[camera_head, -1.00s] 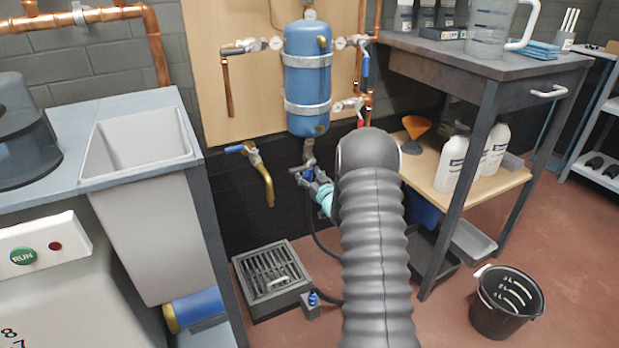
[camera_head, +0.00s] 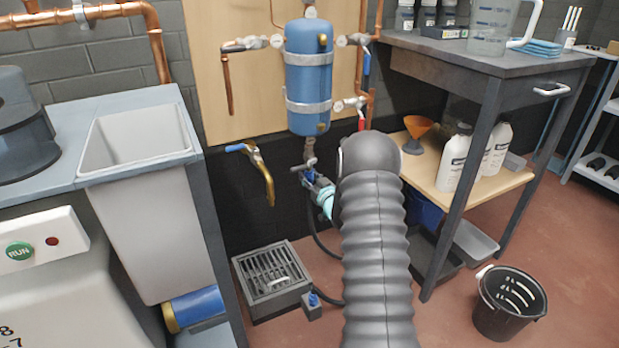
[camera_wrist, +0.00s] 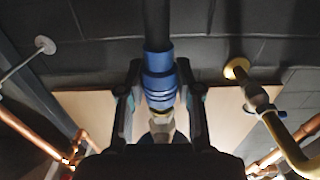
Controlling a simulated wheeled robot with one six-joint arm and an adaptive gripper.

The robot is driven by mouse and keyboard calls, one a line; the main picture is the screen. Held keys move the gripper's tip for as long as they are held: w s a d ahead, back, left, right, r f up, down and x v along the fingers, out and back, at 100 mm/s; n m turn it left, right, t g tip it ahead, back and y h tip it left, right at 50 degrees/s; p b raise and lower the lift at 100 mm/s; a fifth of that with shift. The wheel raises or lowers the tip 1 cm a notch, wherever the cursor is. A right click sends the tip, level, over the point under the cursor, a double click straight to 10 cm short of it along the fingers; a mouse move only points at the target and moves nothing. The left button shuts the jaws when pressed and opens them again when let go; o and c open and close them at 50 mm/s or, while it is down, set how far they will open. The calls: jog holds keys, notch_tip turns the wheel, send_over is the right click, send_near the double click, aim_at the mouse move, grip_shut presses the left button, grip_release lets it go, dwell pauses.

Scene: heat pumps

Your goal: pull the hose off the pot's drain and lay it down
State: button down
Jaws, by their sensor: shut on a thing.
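The blue pot (camera_head: 308,78) is strapped upright to a wooden board. Its drain (camera_head: 309,160) hangs from the bottom. My gripper (camera_head: 320,190) is just below the drain, partly hidden by my arm. In the wrist view, my gripper (camera_wrist: 159,95) is shut on the blue end of the hose (camera_wrist: 158,80), one finger on each side. The black hose runs away from it, and a brass-coloured fitting shows at the other side of the blue end. I cannot tell whether the hose end and drain are still joined. In the head view the black hose (camera_head: 318,240) runs down towards the floor.
A floor drain with a grate (camera_head: 268,272) lies below, with a small blue-topped block (camera_head: 313,306) beside it. A brass pipe with a blue-handled valve (camera_head: 262,175) is left of the drain. A bench (camera_head: 440,70) and a black bucket (camera_head: 508,303) stand right.

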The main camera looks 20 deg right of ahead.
jog(key=shift+f+b, duration=0.4)
jog(key=shift+f, duration=0.35)
jog(key=shift+f, duration=0.2)
jog(key=shift+f+b, duration=1.45)
